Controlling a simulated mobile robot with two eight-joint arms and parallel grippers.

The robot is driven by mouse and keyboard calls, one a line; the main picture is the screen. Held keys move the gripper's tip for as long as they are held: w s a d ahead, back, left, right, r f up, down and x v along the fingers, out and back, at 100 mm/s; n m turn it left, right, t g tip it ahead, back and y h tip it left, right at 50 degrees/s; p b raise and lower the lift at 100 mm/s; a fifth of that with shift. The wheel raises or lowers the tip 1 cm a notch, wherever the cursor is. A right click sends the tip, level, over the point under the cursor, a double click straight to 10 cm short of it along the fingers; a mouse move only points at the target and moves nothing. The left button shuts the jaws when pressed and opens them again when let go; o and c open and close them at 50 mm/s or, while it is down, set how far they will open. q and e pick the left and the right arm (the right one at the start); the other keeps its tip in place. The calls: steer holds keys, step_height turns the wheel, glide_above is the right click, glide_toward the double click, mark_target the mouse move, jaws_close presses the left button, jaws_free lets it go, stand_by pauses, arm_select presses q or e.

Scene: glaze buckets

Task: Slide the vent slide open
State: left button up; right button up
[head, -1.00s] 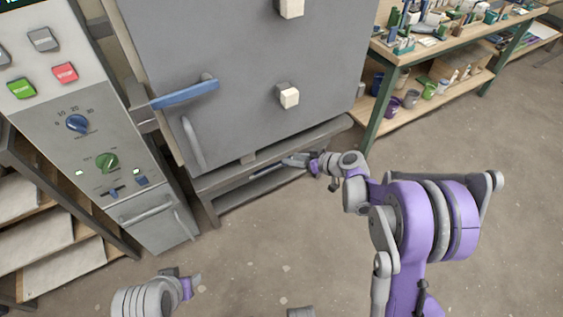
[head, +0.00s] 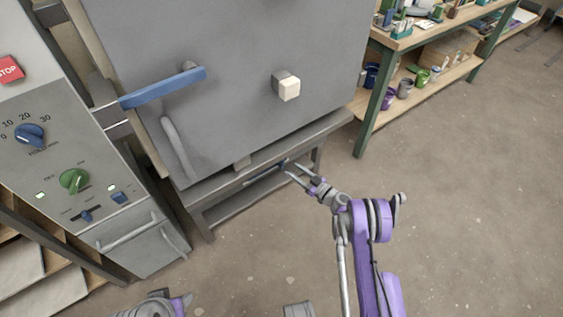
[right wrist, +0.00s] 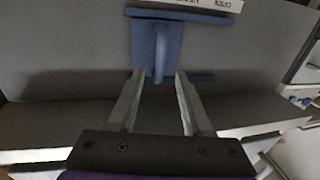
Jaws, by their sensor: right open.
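The vent slide (right wrist: 145,50) is a blue plate with an upright blue tab, under a blue rail below a white label in the right wrist view. In the head view the spot under the kiln is dark, and only a small bluish part shows by the fingertips. My right gripper (head: 289,169) is open, reaching to the kiln's underside. In the right wrist view its fingers (right wrist: 160,78) point at the slide, with the tab between the tip lines; I cannot tell whether they touch it. My left arm's end (head: 172,304) shows only partly at the bottom left.
The grey kiln (head: 225,105) with a blue door handle (head: 165,88) stands on a low metal frame (head: 215,213). A control cabinet (head: 110,205) with knobs is at left. A shelf bench (head: 400,45) with buckets stands at the back right. The floor at right is clear.

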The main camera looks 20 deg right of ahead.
mark_target(283, 166)
steer(key=b+x, duration=0.1)
steer(key=x, duration=0.6)
steer(key=shift+w, duration=0.1)
jaws_close()
stand_by(1.2)
